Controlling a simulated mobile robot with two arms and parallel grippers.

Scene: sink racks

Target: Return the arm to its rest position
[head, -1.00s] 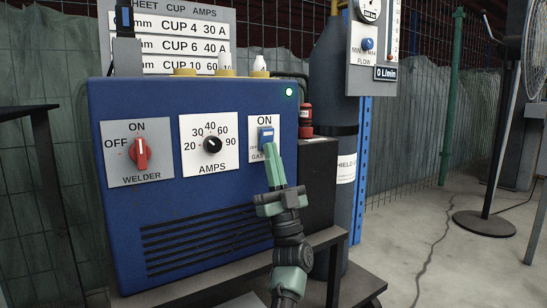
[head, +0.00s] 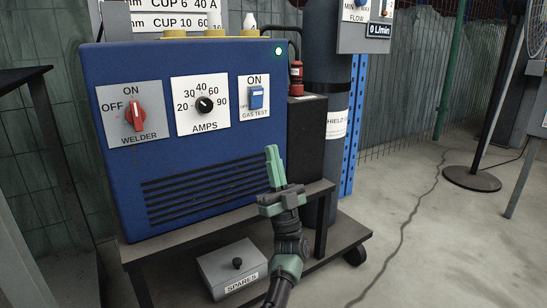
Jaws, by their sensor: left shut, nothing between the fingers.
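My left gripper (head: 272,152) is shut and empty, its green fingers pointing up. It is in front of the blue welder box (head: 105,185), over the right part of its vent slots and below the gas test switch. The gas test switch (head: 256,98) is a blue rocker on a white plate and is apart from the fingertips. The red welder knob (head: 134,115) and the black amps knob (head: 205,105) are on the same front panel. A green lamp (head: 278,50) is lit at the panel's top right. My right gripper is not in view.
The welder stands on a dark cart (head: 190,239) with a grey spares box (head: 228,267) on its lower shelf. A gas cylinder (head: 323,60) and flow panel (head: 366,22) stand at right. A fan stand (head: 472,180) is farther right.

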